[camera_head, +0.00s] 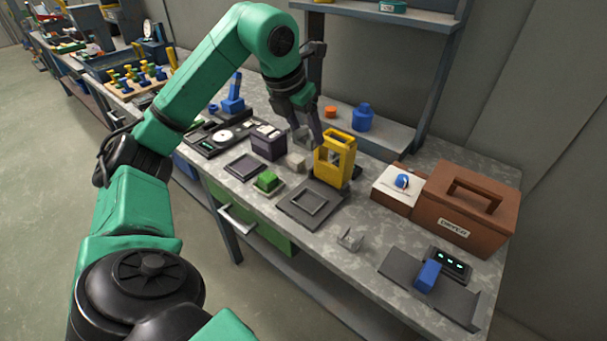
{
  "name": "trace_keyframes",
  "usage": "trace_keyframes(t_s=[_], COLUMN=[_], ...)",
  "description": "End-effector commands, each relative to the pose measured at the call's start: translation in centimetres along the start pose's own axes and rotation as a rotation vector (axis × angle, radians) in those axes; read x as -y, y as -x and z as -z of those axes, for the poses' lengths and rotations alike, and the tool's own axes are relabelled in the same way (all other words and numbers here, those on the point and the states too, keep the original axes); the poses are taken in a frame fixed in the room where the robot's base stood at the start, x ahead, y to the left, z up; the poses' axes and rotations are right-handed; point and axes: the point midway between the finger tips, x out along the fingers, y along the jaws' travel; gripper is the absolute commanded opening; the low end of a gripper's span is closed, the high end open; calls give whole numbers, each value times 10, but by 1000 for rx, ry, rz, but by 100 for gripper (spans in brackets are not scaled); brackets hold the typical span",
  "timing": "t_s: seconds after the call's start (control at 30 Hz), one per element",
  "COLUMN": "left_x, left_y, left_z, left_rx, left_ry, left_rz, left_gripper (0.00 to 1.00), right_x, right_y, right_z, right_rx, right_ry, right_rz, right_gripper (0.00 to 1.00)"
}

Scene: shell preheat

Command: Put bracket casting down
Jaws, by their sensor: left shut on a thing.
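My left gripper (306,132) reaches over the workbench from the left, pointing down. It is shut on a small light-grey piece, the bracket casting (302,139), which is partly hidden by the fingers. The gripper is just left of the yellow frame-like fixture (335,160) and behind a pale grey block (295,162). Whether the held piece touches anything below is hard to tell. Another light-grey bracket-shaped piece (351,239) lies on the bench nearer the front. My right gripper does not show.
A dark flat plate (290,211) with a square frame lies in front of the yellow fixture. A green block (267,182) and dark box (268,142) stand to its left. A brown toolbox (465,215) and dark pad (400,265) are at right. Bare bench shows around the front grey piece.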

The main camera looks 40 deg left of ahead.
Motion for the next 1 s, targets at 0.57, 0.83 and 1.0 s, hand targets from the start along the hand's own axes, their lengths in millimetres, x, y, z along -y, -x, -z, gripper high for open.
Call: trace_keyframes(t_s=[0.57, 0.83, 1.0], left_x=[0, 0, 0], left_y=[-147, -174, -176], left_z=[62, 72, 73], left_rx=[-6, 0, -1], left_ry=[-3, -3, -2], left_rz=[-1, 0, 1], left_gripper=[4, 4, 4], right_x=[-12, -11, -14], right_y=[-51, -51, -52], right_z=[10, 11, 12], right_rx=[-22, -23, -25], right_ry=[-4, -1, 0], right_rz=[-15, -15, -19], right_gripper=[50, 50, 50])
